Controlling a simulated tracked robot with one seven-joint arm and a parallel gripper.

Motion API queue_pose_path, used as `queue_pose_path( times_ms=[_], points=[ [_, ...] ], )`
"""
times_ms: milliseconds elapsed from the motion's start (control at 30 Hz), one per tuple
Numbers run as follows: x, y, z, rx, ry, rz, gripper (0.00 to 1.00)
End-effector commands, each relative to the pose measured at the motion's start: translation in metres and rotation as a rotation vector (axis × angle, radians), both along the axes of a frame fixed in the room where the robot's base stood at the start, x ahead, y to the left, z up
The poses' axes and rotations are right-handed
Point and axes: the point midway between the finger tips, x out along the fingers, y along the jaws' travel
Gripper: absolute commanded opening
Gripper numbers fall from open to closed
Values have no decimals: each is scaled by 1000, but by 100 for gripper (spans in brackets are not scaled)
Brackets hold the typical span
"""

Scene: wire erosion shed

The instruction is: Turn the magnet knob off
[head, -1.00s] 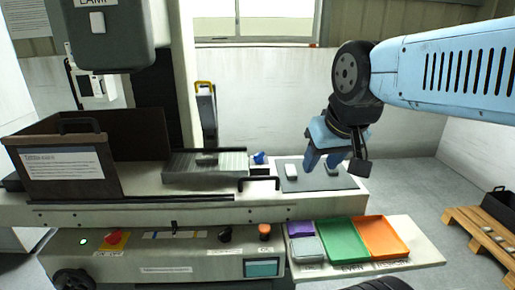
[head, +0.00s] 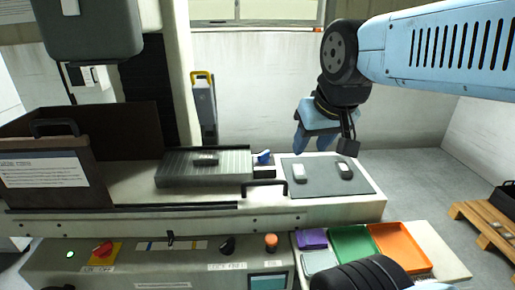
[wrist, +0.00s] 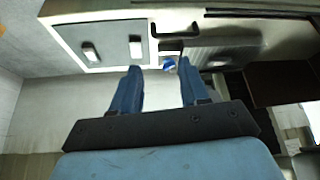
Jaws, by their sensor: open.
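The magnet knob (head: 262,157) is a small blue knob with a white part, at the right end of a grey ribbed magnetic block (head: 172,170) on the machine table. My gripper (head: 314,143) is open and empty, fingers pointing down, to the right of the knob and beyond the table's back edge in the head view. In the wrist view the knob (wrist: 169,64) shows between the open fingertips (wrist: 158,68), with a visible gap to them. The knob's exact setting is too small to read. A small dark piece (head: 206,160) lies on the block.
A grey mat (head: 325,188) with two small blocks lies right of the knob. A black handle (head: 264,187) stands in front of it. An open brown box (head: 50,175) is at left. Green (head: 352,240) and orange (head: 400,245) trays sit at the front right.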

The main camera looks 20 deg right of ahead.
Motion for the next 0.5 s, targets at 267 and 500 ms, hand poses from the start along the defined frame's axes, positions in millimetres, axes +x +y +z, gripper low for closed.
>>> queue_pose_path(
  times_ms=[267,500],
  points=[
    [41,1,12,41,70,-120,45],
    [105,3,19,101,167,-311,45]
  ],
)
